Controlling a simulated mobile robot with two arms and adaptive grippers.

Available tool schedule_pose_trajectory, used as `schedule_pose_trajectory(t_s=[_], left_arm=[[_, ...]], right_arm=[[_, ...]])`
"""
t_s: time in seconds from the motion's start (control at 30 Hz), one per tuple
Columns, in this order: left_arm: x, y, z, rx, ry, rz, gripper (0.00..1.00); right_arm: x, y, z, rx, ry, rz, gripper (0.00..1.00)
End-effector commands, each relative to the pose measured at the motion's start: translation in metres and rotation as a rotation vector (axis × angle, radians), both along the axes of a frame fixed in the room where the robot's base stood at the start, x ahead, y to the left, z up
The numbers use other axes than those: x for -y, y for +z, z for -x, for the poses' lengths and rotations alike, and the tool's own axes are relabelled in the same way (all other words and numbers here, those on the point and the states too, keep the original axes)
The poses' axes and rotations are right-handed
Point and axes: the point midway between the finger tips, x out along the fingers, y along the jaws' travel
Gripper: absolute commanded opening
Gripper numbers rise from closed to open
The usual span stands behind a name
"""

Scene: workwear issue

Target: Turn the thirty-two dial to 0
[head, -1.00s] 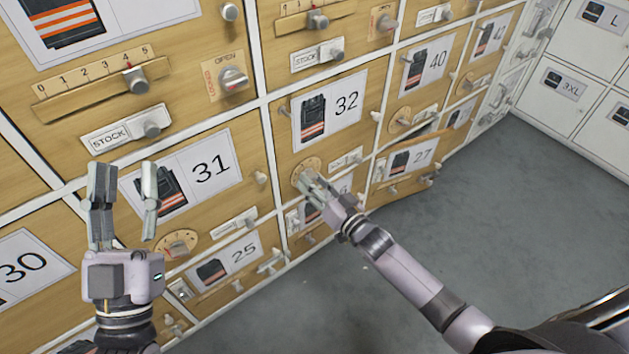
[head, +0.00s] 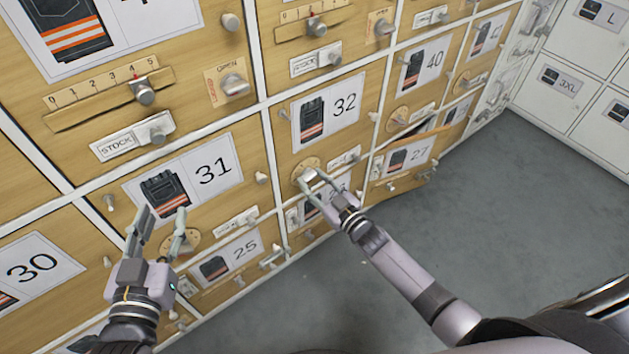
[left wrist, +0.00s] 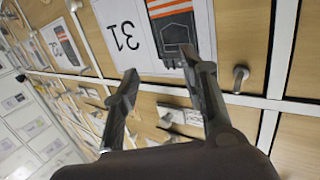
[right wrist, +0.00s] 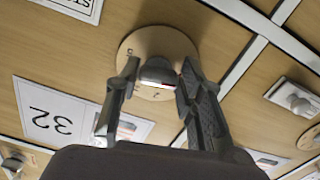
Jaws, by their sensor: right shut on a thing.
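The thirty-two dial is a round wooden disc (head: 303,168) with a knob at its centre, on the front under the card marked 32 (head: 329,115). In the right wrist view the disc (right wrist: 184,44) and its grey knob (right wrist: 157,71) show between the fingers. My right gripper (head: 309,178) is shut on the knob, and it also shows in the right wrist view (right wrist: 155,85). The number the dial points to cannot be read. My left gripper (head: 161,222) is open and empty in front of the locker marked 31, and it also shows in the left wrist view (left wrist: 163,75).
Wooden locker fronts with knobs, sliders and cards surround the dial. The 31 locker has its own dial (head: 191,240) near my left gripper. The 27 front (head: 406,163) stands out a little at the right. Grey floor (head: 480,220) is clear at right.

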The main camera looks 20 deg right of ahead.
Motion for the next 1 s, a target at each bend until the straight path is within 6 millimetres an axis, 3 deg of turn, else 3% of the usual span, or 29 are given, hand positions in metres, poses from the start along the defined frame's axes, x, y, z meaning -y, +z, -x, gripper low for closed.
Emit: schedule_pose_trajectory(t_s=[0.4, 0.43, 0.7, 1.0], left_arm=[[-0.0004, -0.0010, 0.0003, -0.005, 0.001, -0.001, 0.40], [-0.0003, -0.0009, 0.0003, -0.005, 0.001, -0.001, 0.40], [-0.0003, -0.0007, 0.0003, -0.005, 0.001, -0.001, 0.40], [-0.0002, -0.0012, 0.0000, -0.005, 0.000, -0.002, 0.40]], right_arm=[[0.0001, -0.0003, 0.0001, 0.004, 0.000, 0.010, 0.08], [0.0001, -0.0003, 0.0001, 0.004, 0.000, 0.010, 0.37], [0.0001, -0.0001, 0.0001, 0.003, 0.000, 0.009, 0.55], [0.0003, -0.0002, 0.0005, 0.003, 0.000, 0.008, 0.56]])
